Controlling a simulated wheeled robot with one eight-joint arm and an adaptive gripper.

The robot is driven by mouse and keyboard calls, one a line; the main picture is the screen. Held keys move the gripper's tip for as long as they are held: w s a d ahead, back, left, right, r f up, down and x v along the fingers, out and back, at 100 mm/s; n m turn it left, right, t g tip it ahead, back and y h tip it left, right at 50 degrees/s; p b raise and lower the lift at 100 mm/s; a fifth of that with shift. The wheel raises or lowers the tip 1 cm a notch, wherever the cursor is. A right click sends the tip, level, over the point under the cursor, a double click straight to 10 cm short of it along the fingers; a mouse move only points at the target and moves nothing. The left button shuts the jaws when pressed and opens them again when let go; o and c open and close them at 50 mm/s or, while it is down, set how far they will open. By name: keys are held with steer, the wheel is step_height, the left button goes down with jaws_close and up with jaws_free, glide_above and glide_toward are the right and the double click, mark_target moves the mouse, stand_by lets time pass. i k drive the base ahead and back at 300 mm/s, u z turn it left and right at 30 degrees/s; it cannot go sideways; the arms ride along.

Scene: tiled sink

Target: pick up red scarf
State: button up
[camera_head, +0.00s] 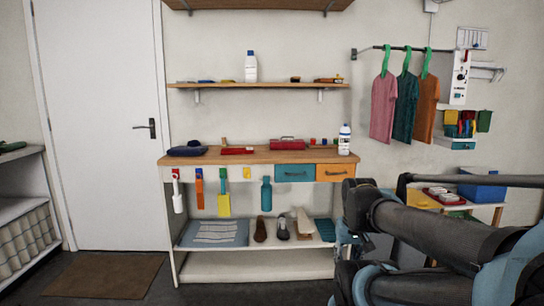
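A flat red cloth (237,150), which looks like the red scarf, lies on the wooden top of the workbench (262,157), left of a red box with a handle (287,143). It is small in view, so I cannot make out its folds. My arm fills the lower right of the view, to the right of the bench and well apart from the cloth. Its blue-grey end parts are bunched beside the bench's right side. I cannot make out the fingers or anything held.
A dark blue folded item (187,151) lies left of the cloth. A white bottle (344,139) stands at the bench's right end. A shelf (260,85) hangs above. Tools hang below the front edge. Shirts (405,100) hang at right. Floor near the brown mat (104,275) looks clear.

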mark_target(232, 151)
steer(key=z, duration=0.55)
steer(key=k, duration=0.75)
steer(key=z, duration=0.7)
steer(key=i, duration=0.65)
steer(key=u, duration=0.35)
steer(key=i, duration=1.2)
steer(key=u, duration=1.25)
steer(key=i, duration=0.75)
steer(key=u, duration=0.5)
